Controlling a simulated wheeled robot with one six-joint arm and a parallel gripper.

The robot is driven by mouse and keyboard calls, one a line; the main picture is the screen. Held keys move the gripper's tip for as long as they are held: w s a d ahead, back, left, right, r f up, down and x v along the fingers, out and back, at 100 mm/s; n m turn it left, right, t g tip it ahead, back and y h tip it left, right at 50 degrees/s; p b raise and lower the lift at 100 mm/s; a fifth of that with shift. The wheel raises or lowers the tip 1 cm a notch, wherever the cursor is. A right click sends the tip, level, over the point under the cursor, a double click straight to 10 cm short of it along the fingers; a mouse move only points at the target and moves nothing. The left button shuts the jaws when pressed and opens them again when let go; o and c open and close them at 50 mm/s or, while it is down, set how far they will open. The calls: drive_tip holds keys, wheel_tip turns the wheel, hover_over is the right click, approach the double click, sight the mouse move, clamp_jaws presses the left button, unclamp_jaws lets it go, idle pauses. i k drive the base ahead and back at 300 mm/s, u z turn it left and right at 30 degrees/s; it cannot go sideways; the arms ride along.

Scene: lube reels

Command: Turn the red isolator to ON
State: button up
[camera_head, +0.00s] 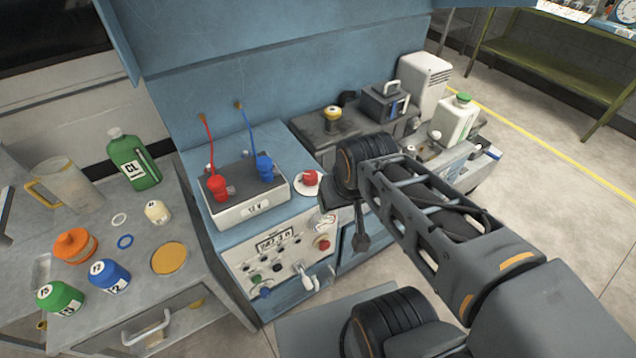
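A red knob (310,178) sits on a round white base on the blue bench top, just right of the 12 V battery (252,207). It looks like the red isolator; its ON and OFF marks are too small to read. A second red knob (322,243) is on the front control panel (277,262), below it. My gripper (346,222) hangs at the end of my arm, just right of and below the upper red knob, seemingly apart from it. It points downward, and its fingers are dark and partly hidden by my wrist, so their opening is unclear.
Red and blue clamps (217,188) sit on the battery with cables rising behind. A grey bench (200,262) at left holds bottles, caps and a jug (72,187).

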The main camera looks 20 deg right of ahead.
sight(309, 177)
drive_tip(key=z, duration=2.15)
drive_tip(key=k, duration=0.85)
drive_tip(key=u, duration=1.8)
drive_tip(key=i, duration=0.5)
